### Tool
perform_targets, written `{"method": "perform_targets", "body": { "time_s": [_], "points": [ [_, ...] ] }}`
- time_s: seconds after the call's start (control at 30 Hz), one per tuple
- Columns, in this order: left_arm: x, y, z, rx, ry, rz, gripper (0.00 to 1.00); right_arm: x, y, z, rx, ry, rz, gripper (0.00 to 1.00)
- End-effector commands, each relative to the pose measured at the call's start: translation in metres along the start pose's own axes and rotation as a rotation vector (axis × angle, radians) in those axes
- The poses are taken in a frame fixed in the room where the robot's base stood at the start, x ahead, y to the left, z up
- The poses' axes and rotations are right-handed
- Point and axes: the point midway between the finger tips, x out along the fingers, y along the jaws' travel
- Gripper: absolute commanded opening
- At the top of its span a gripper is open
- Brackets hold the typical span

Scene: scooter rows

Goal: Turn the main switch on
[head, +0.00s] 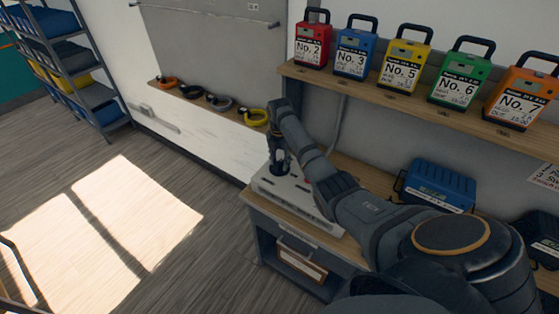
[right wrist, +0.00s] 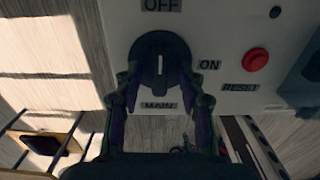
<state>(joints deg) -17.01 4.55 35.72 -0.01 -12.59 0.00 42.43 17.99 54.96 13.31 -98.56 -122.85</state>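The main switch (right wrist: 161,60) is a dark round knob on a white panel in the right wrist view. Its white mark is upright and points at the OFF label (right wrist: 161,5). The ON label (right wrist: 209,65) is to its right, the MAIN label (right wrist: 159,105) below it. My right gripper (right wrist: 161,80) is open, one finger on each side of the knob; I cannot tell whether they touch it. In the head view my right gripper (head: 279,163) reaches down onto the white switch box (head: 300,199) and hides the knob. My left gripper is not in view.
A red button (right wrist: 256,60) marked RESET sits right of the switch. The box stands on a wooden bench (head: 349,171). A shelf (head: 425,103) above carries several numbered battery packs. The floor at left is clear.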

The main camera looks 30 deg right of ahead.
Motion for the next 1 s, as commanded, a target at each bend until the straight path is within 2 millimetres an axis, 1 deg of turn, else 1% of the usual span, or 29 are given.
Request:
{"method": "perform_targets", "body": {
  "time_s": [0.07, 0.3, 0.37, 0.67, 0.83, 1.0],
  "points": [
    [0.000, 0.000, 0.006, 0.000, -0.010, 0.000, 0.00, 0.000, 0.000, 0.000, 0.000, 0.000, 0.000, 0.40],
    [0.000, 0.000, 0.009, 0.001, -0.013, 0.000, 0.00, 0.000, 0.000, 0.000, 0.000, 0.000, 0.000, 0.07],
    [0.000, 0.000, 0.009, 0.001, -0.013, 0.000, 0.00, 0.000, 0.000, 0.000, 0.000, 0.000, 0.000, 0.00],
    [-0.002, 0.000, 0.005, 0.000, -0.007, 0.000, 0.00, -0.001, 0.000, 0.000, 0.014, 0.001, -0.001, 0.00],
    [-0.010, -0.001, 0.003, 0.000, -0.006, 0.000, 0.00, -0.003, 0.000, 0.000, 0.069, 0.001, -0.002, 0.00],
    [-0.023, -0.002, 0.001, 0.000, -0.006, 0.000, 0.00, -0.005, 0.000, 0.000, 0.183, 0.001, -0.003, 0.00]
  ]
}}
